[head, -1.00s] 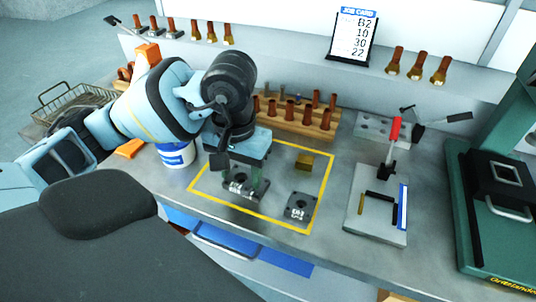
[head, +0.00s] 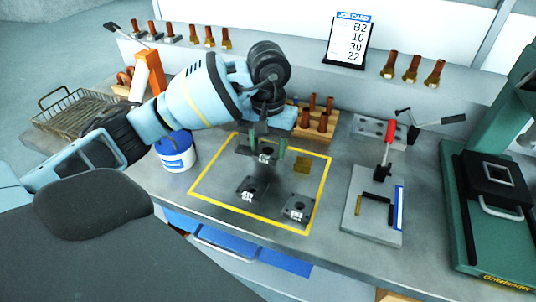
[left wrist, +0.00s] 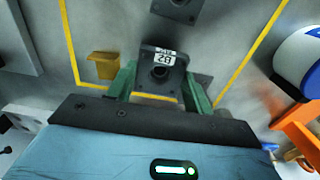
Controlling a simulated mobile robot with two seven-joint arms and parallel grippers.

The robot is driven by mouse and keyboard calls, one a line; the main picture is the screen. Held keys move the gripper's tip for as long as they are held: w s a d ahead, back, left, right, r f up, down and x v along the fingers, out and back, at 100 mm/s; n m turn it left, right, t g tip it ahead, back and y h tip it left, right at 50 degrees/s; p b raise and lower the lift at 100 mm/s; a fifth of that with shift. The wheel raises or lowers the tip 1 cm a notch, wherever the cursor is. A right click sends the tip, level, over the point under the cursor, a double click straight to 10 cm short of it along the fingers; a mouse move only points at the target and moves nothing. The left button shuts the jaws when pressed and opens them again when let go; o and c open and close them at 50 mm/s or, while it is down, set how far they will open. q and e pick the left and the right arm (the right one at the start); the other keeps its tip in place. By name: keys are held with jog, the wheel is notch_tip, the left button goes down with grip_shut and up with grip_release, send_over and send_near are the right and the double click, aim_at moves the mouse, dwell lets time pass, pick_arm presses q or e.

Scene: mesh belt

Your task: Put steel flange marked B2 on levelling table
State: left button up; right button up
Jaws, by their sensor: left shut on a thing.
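My left gripper (head: 263,150) is shut on a dark steel flange (head: 267,151) and holds it above the yellow-outlined area. In the left wrist view the flange (left wrist: 160,78) sits between the green fingers (left wrist: 160,84), and its white label reads B2, upside down. Two similar flanges lie inside the yellow outline, one nearer the middle (head: 254,187) and one at the front right (head: 298,207); I cannot read their labels clearly. I cannot tell for sure which object is the levelling table. My right gripper is out of view.
A brass block (head: 303,165) lies inside the outline. A plate with a red-handled clamp (head: 373,222) stands to its right, a green machine (head: 460,190) farther right. A white-and-blue tub (head: 175,153) is left, a wooden rack (head: 318,125) behind. A job card (head: 349,42) reads B2, 10, 30, 22.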

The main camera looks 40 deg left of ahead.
aim_at(268, 153)
pick_arm(q)
jog(key=shift+f, duration=1.7)
jog(key=shift+f, duration=0.15)
jog(key=shift+f, duration=0.1)
jog(key=o, duration=1.2)
notch_tip(268, 153, up, 12)
jog(key=p, duration=0.1)
jog(key=shift+r, duration=0.2)
